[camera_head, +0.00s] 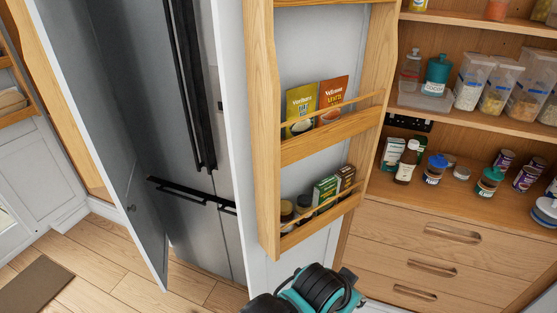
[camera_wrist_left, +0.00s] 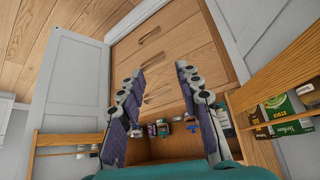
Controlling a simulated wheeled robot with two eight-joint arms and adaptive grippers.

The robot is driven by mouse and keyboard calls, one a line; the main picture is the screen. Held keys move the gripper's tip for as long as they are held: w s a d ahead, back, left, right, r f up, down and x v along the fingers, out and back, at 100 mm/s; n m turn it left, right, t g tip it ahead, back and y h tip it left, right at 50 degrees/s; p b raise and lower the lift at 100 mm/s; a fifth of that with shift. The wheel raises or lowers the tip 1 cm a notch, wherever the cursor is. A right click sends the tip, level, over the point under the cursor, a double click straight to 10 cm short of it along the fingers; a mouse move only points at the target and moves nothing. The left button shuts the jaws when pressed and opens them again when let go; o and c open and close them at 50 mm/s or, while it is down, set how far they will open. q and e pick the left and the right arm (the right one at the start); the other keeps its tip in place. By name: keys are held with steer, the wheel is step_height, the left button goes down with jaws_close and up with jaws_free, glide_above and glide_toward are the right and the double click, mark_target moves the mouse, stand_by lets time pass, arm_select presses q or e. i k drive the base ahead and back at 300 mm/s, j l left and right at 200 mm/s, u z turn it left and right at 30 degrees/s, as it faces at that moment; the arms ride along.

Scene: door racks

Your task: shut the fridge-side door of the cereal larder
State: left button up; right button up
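The cereal larder (camera_head: 461,108) is open at the right of the head view, with cereal tubs on its shelf. Its fridge-side door (camera_head: 308,57) stands swung out between the larder and the fridge, its inner face with a wooden rack (camera_head: 333,133) showing. The same rack shows at the right of the left wrist view (camera_wrist_left: 270,75). My left gripper (camera_wrist_left: 160,70) is open and empty in the left wrist view, its fingers spread before the larder's drawers and shelf. A teal and black part of my arm is low in the head view; no fingertips show there. My right gripper is not visible.
The rack holds packets (camera_head: 301,105) and green boxes (camera_head: 325,189). The steel fridge (camera_head: 205,130) has dark handles. Another grey door (camera_head: 100,110) stands open left of it. Another rack (camera_wrist_left: 65,140) shows at left in the wrist view.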

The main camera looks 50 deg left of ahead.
mark_target(266, 50)
steer(key=k+j+z, duration=0.1)
steer(key=j, duration=0.35)
steer(key=k+j+z, duration=0.1)
steer(key=j, duration=0.3)
steer(key=k+j+z, duration=0.1)
steer(key=j, duration=0.35)
steer(key=k+j+z, duration=0.1)
steer(key=k+j, duration=0.2)
steer(key=k+j+z, duration=0.1)
steer(key=j, duration=0.35)
steer(key=j+z, duration=0.1)
steer(key=j, duration=1.15)
steer(key=j+u, duration=0.2)
